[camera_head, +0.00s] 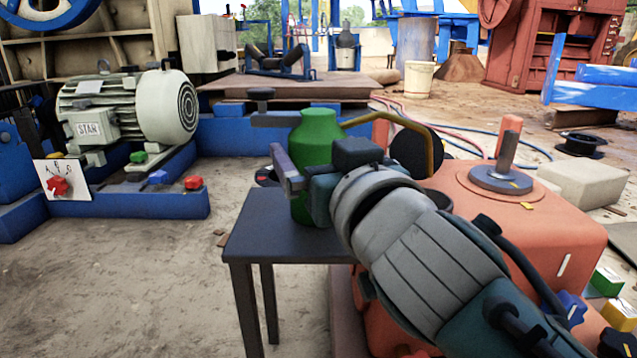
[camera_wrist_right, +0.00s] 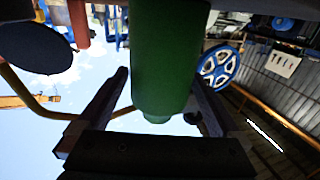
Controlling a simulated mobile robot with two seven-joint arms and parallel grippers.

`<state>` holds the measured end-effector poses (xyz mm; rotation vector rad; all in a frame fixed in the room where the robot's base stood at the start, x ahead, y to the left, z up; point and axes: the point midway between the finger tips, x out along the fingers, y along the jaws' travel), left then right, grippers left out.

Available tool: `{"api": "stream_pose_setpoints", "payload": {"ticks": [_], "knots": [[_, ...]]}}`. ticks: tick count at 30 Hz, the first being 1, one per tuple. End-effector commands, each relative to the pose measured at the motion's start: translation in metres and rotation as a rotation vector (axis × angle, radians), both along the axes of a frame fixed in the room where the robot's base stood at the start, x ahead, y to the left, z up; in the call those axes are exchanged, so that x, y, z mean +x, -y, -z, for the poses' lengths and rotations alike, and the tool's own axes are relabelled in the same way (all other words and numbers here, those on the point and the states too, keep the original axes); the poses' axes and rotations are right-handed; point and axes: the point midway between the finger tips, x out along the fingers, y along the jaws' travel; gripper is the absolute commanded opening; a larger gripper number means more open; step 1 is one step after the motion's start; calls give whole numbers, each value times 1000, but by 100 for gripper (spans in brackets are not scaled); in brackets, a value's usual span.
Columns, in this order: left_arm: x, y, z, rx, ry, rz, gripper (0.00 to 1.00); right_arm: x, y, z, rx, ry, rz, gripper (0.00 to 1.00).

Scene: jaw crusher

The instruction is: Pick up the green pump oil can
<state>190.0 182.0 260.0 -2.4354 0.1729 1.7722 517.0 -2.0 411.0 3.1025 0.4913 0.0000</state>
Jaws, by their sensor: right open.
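The green pump oil can (camera_head: 316,132) stands upright on a small dark table (camera_head: 262,240), with a curved brass-coloured spout (camera_head: 405,122) reaching to the right. My right gripper (camera_head: 300,168) is at the can's body, with one finger showing on its near left side. In the right wrist view the can (camera_wrist_right: 166,55) lies between the two open fingers of my right gripper (camera_wrist_right: 160,76), with a gap visible at the left finger. Contact on the right side cannot be told. The arm hides part of the can and tabletop. My left gripper is not in view.
An orange machine body (camera_head: 560,215) stands close right of the table, under my right arm. A motor (camera_head: 130,108) on a blue frame (camera_head: 150,205) is at the left, with a switch panel (camera_head: 62,183). The floor left of the table is clear.

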Motion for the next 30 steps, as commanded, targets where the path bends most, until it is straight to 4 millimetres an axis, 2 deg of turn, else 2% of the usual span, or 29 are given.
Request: {"api": "stream_pose_setpoints", "payload": {"ticks": [1, 10, 30], "knots": [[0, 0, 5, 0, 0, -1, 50, 4, -1, 1, 0, 2, 0, 100], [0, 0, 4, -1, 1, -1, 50, 6, -2, -1, 0, 0, 0, 99], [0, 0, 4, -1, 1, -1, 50, 6, -2, -1, 0, 1, 0, 24]]}}
